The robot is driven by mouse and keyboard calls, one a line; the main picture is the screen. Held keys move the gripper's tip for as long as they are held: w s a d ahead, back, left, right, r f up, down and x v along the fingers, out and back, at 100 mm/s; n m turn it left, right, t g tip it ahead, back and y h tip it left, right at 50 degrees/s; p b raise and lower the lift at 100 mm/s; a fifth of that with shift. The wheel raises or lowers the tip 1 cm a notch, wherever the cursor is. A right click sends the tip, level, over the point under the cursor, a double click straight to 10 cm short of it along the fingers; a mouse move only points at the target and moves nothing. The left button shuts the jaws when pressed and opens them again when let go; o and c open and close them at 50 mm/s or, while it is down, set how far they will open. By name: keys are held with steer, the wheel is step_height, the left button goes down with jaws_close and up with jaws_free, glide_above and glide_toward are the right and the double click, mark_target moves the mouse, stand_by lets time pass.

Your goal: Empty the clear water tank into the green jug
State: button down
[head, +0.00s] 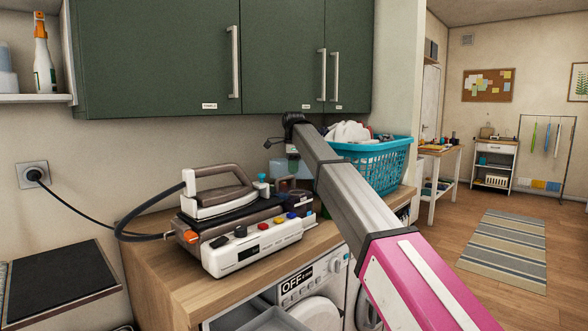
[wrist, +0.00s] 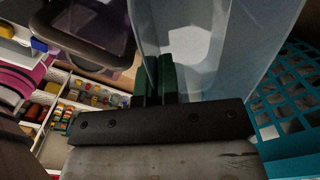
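The clear water tank (wrist: 215,45) is a pale, see-through body that fills the upper middle of the wrist view, close against my gripper. In the head view a pale bluish part of it (head: 282,168) shows behind the steam iron station, under my wrist. My gripper (wrist: 156,62) has its dark green fingers close together at the tank's near side, seemingly closed on a thin part of it; the exact contact is hard to see. In the head view my fingers are mostly hidden by my own arm.
The iron (head: 220,190) rests on its station (head: 255,245) on the wooden counter (head: 150,260), above a washing machine (head: 315,285). A turquoise laundry basket (head: 385,165) stands right of my wrist. Green cupboards (head: 160,60) hang above.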

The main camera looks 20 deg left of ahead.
steer(key=d+r+y, duration=0.5)
steer(key=y, duration=0.1)
steer(key=shift+w+d+t, duration=0.25)
steer(key=shift+t, duration=0.15)
stand_by(0.7)
steer(key=shift+r, duration=0.1)
steer(key=d+y, duration=0.2)
steer(key=y, duration=0.1)
steer(key=shift+s+r, duration=0.1)
steer(key=shift+r, duration=0.1)
stand_by(0.4)
